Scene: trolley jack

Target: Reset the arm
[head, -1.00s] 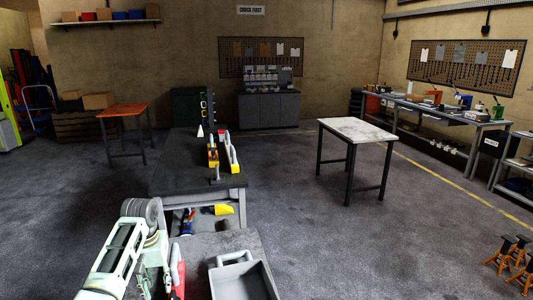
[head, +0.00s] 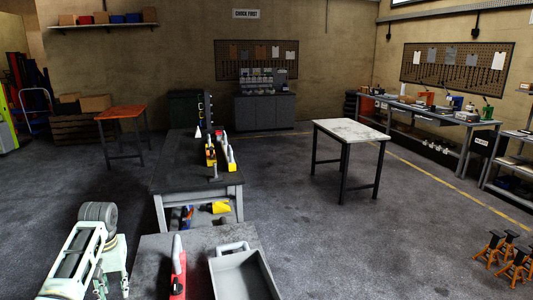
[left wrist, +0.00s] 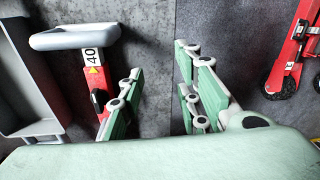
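My left arm (head: 80,255) comes in at the lower left of the head view, left of the near bench; its gripper is not clearly seen there. In the left wrist view my left gripper (left wrist: 160,100) has its two green-padded fingers apart, with only bare grey surface showing between them. A red tool marked 40 with a grey handle (left wrist: 92,68) lies beyond the left finger, apart from the pads as far as I can tell. My right gripper is in no view.
The near bench (head: 205,245) carries a grey tray (head: 243,275) and a red tool (head: 178,275). A dark bench (head: 175,165) stands beyond. A white-topped table (head: 352,130) and orange jack stands (head: 505,255) are at right. A red wheeled jack (left wrist: 290,55) shows in the wrist view.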

